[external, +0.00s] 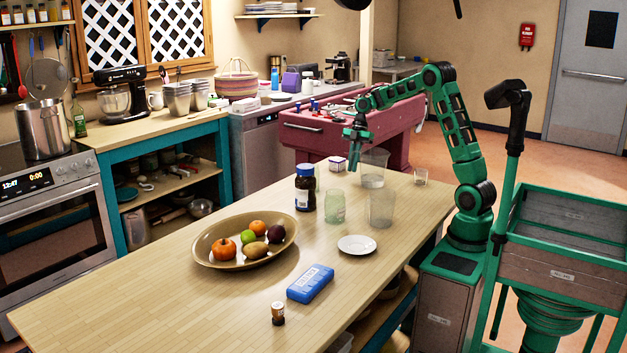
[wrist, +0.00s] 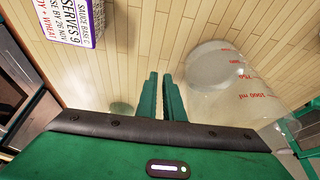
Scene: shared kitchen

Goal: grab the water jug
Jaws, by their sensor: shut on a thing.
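A clear measuring jug (external: 374,170) with red volume marks is at the far end of the wooden table; I cannot tell whether its base touches the wood. In the wrist view the jug (wrist: 237,88) fills the right side. My gripper (external: 353,152) points down at the jug's left side. In the wrist view its green fingers (wrist: 162,80) are close together beside the jug wall. They are shut on the jug, though the gripped part is see-through and hard to make out.
A white and purple box (external: 337,164) stands left of my gripper. A dark bottle (external: 305,187), a greenish glass jar (external: 334,206), another clear vessel (external: 381,208) and a white plate (external: 357,245) stand nearer. A fruit bowl (external: 210,255) is at the left.

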